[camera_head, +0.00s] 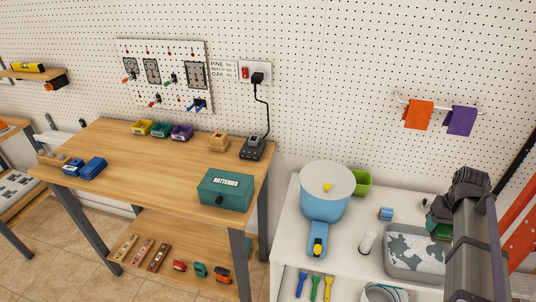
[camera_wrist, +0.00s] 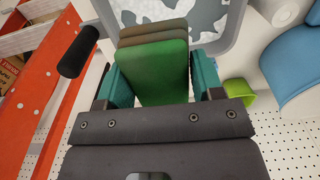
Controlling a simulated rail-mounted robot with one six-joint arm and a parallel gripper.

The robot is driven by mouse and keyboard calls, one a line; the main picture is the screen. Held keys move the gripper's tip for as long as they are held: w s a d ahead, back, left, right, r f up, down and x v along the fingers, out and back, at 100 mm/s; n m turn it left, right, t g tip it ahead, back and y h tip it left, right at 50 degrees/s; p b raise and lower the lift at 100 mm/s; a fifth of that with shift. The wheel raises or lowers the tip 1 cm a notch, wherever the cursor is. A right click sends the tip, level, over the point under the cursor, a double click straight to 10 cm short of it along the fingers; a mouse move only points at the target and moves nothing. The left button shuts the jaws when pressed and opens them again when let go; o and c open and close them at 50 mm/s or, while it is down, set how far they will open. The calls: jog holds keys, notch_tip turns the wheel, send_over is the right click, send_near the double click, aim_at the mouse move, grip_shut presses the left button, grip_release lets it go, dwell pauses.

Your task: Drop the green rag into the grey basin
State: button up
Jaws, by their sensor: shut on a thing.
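My gripper (camera_wrist: 160,80) is shut on the green rag (camera_wrist: 152,72), which sits between its two teal finger pads in the wrist view. Olive and brown layers show at the rag's far edge. In the head view the rag is mostly hidden by my arm, with a bit of green near my gripper (camera_head: 440,212). The grey basin (camera_head: 392,266) stands on the white counter, with a mottled grey and white inside. Its rim also shows beyond the rag in the wrist view (camera_wrist: 238,22). The rag appears to be above or beside the basin's far right; its height is unclear.
A blue pot-like wringer (camera_head: 322,206) with a pale lid stands left of the basin, with a green container (camera_head: 362,183) behind. A white cylinder (camera_head: 367,241) and small blue block (camera_head: 386,213) lie between. Orange (camera_head: 418,115) and purple (camera_head: 461,120) cloths hang on the wall.

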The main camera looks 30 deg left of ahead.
jog(key=shift+f+b, duration=0.3)
jog(key=shift+f, duration=0.55)
jog(key=shift+r, duration=0.1)
jog(key=o, duration=1.1)
jog(key=shift+r, duration=0.1)
notch_tip(320, 180, up, 11)
jog(key=p, duration=1.1)
jog(key=shift+f, duration=0.2)
jog(key=shift+s, duration=0.1)
